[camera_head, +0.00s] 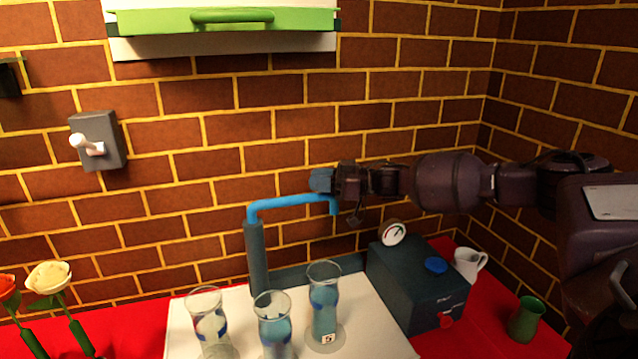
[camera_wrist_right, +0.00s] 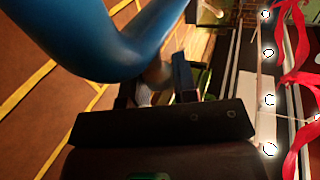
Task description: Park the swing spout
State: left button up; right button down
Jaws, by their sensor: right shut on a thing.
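The swing spout (camera_head: 285,201) is a blue pipe on a dark upright post (camera_head: 256,262). Its arm reaches to the right and its end bends down, above the glass vases. My right gripper (camera_head: 325,182) comes in from the right and is shut on the spout near its bent end. In the right wrist view the blue spout (camera_wrist_right: 120,45) looms large in front of the gripper (camera_wrist_right: 165,85); the exact contact is partly hidden there. My left gripper is not in view.
Three glass vases (camera_head: 323,311) with blue in them stand on a white board (camera_head: 378,325) below the spout. A dark box with a gauge (camera_head: 415,290), a white mug (camera_head: 467,264) and a green cup (camera_head: 526,318) stand right. Roses (camera_head: 48,277) are at left; a brick wall is behind.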

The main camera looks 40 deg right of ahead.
jog(key=c, duration=1)
grip_release()
jog(key=shift+o, duration=0.2)
jog(key=v, duration=1.1)
jog(key=shift+a, duration=0.1)
